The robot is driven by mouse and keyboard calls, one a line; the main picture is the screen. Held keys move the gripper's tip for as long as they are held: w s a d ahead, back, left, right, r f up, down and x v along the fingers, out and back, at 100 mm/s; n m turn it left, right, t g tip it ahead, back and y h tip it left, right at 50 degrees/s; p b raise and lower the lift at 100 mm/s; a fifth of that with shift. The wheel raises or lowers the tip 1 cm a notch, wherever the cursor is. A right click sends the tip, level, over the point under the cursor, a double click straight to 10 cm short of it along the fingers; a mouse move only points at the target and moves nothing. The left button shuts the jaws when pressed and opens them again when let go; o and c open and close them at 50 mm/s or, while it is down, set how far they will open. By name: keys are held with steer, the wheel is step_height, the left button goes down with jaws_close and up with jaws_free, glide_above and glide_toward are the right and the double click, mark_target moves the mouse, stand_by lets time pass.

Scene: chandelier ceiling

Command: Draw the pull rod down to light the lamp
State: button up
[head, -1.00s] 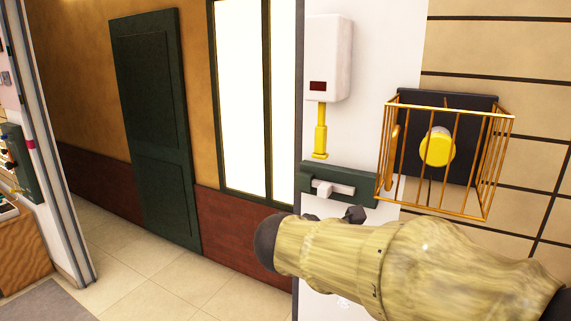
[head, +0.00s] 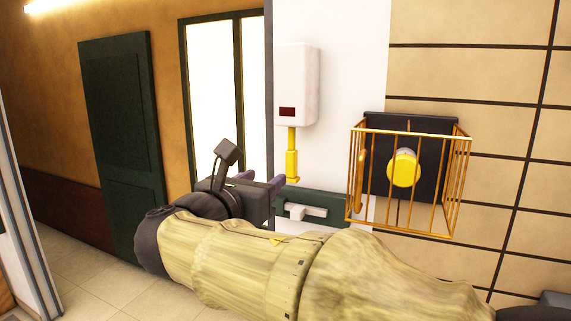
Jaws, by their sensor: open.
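The yellow pull rod (head: 291,152) hangs straight down from the underside of a white wall box (head: 296,84) with a dark red panel. The rod has a thicker grip at its lower end. My gripper (head: 261,180) is open and empty, just left of the rod's lower end. Its purplish fingertips point toward the rod; the right one appears very close to the rod's bottom, but I cannot tell whether they touch. No lit lamp can be made out on the box.
A dark green plate with a white handle (head: 304,211) is on the wall below the rod, partly behind my arm. To the right, an orange wire cage (head: 452,190) surrounds a yellow knob (head: 404,169) on a dark panel. A dark green door (head: 120,130) stands at left.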

mark_target(295, 158)
steer(key=p+x, duration=0.6)
steer(key=x, duration=1)
steer(key=shift+f, duration=0.1)
jaws_close()
steer(key=shift+f+b, duration=0.85)
steer(key=shift+f, duration=0.1)
steer(key=shift+r+p, duration=0.65)
steer(key=shift+r, duration=0.25)
steer(key=o, duration=0.6)
jaws_free()
